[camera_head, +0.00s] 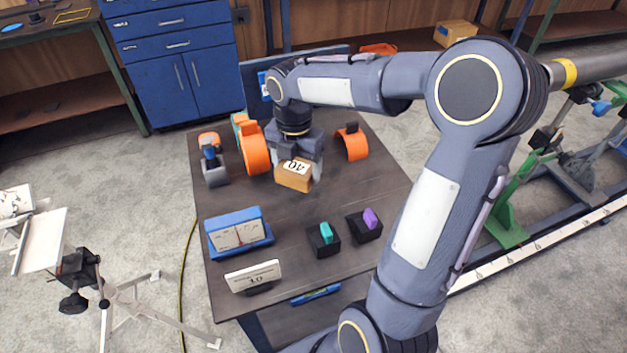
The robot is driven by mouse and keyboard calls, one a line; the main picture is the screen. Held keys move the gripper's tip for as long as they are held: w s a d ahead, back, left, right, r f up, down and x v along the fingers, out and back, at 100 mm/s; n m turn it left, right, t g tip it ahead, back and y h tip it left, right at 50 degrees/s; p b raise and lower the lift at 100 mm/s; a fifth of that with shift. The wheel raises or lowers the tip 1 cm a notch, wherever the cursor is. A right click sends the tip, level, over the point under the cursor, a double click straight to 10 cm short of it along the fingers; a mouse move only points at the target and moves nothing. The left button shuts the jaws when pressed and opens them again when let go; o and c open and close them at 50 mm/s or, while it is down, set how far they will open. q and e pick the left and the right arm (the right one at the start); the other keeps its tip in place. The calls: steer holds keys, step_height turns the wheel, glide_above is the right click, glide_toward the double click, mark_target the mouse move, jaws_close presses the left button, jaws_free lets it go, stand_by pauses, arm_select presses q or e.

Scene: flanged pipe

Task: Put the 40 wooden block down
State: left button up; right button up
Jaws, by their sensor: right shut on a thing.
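The wooden block marked 40 (291,178) is in the head view, near the middle of the dark table (290,210). My right gripper (299,168) comes down from above and is shut on the block. The number label faces up on the block's top. I cannot tell whether the block's underside touches the table. The gripper body hides part of the block's far side. My left gripper does not show.
An orange ring (254,149) stands left of the block and an orange clamp (352,143) to the right. A blue box with gauges (238,233), a sign marked 10 (254,277), and teal (326,233) and purple (371,219) pieces on black bases sit nearer. Bare table lies between.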

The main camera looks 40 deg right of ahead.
glide_above(316, 194)
steer(key=f, duration=0.5)
steer(key=shift+a+f, duration=0.15)
steer(key=shift+a, duration=0.15)
steer(key=shift+d+f+b, duration=0.15)
steer(key=shift+f+b, duration=0.05)
steer(key=shift+f, duration=0.75)
steer(key=shift+d+f+b, duration=0.15)
steer(key=shift+f, duration=0.8)
steer(key=shift+f, duration=0.15)
steer(key=o, duration=1)
